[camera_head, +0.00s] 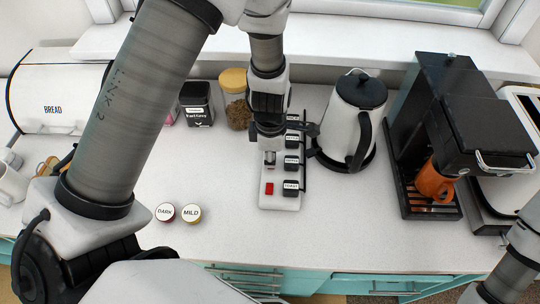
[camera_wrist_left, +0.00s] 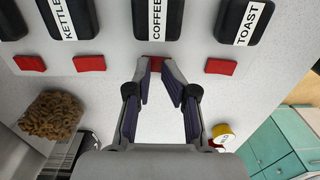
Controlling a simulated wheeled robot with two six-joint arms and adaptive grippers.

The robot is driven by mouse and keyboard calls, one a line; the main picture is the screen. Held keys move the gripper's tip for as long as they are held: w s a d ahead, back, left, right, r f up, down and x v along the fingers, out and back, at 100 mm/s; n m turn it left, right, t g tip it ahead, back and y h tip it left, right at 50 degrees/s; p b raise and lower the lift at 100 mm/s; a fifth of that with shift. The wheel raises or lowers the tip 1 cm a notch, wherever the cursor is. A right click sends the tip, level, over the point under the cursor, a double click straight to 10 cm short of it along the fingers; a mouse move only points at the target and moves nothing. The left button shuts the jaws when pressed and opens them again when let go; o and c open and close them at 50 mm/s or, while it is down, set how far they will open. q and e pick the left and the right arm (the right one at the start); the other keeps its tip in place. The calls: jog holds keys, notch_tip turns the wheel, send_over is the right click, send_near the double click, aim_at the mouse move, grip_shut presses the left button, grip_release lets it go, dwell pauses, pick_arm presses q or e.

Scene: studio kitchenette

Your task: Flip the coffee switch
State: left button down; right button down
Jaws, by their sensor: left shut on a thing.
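A white power strip (camera_head: 280,204) lies on the counter with a row of black labelled plugs and red switches. In the left wrist view the COFFEE plug (camera_wrist_left: 158,18) sits between the KETTLE plug (camera_wrist_left: 68,18) and the TOAST plug (camera_wrist_left: 244,22). The red coffee switch (camera_wrist_left: 156,63) is right below the COFFEE plug, partly hidden by my fingers. My left gripper (camera_head: 270,162) reaches down over the strip; in the wrist view its fingertips (camera_wrist_left: 158,66) are closed in on the coffee switch. The toast switch (camera_head: 269,188) is free beside it. My right gripper is out of view.
A kettle (camera_head: 355,120) stands close right of the strip, and a coffee machine (camera_head: 440,130) holding an orange mug (camera_head: 434,182) is farther right. A jar (camera_head: 236,100) and a black tin (camera_head: 197,104) are behind left. DARK (camera_head: 165,212) and MILD (camera_head: 191,213) pods lie front left.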

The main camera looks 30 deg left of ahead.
pick_arm(q)
jog(key=shift+s+f, duration=0.35)
jog(key=shift+s, duration=0.1)
jog(key=r+p, duration=0.2)
jog(key=p, duration=0.1)
jog(key=w+r+p, duration=0.1)
jog(key=r+p, duration=0.1)
jog(key=r, duration=0.1)
jog(key=shift+r+p, duration=0.3)
jog(key=shift+p, duration=0.1)
notch_tip(320, 180, up, 9)
jog(key=w+b, duration=0.1)
jog(key=b, duration=0.1)
jog(key=shift+w+a, duration=0.3)
jog(key=shift+a, duration=0.1)
